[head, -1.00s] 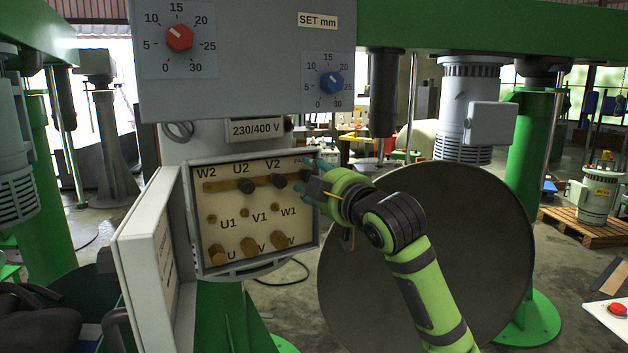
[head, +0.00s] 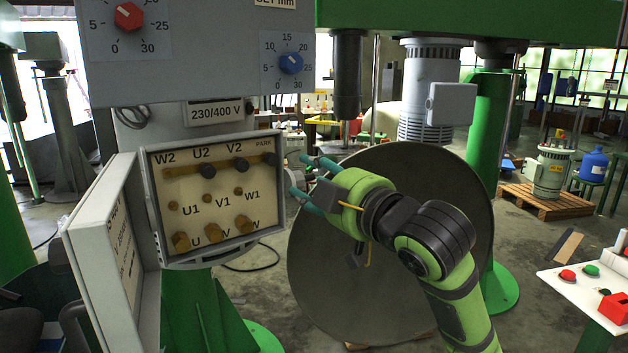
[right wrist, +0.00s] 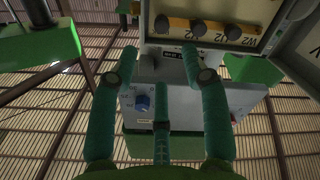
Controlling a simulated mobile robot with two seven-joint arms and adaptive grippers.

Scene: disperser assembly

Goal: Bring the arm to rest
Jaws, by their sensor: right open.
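My right gripper (head: 308,184) is open and empty in the head view, just right of the open terminal box (head: 215,200) and apart from it. Its teal fingers point left towards the box; they also show spread in the right wrist view (right wrist: 165,65), with nothing between them. My green right arm comes up from the lower right. In the box, dark knobs (head: 207,171) sit on a brass bar along the top row labelled W2, U2, V2 and PARK. Brass hex posts (head: 243,225) stand in the bottom row. My left gripper is not in view.
The box's white door (head: 108,250) hangs open at the left. A grey panel with a red dial (head: 128,16) and a blue dial (head: 291,63) is above. A large grey disc (head: 330,290) stands behind my arm. A white button table (head: 590,290) is at the right.

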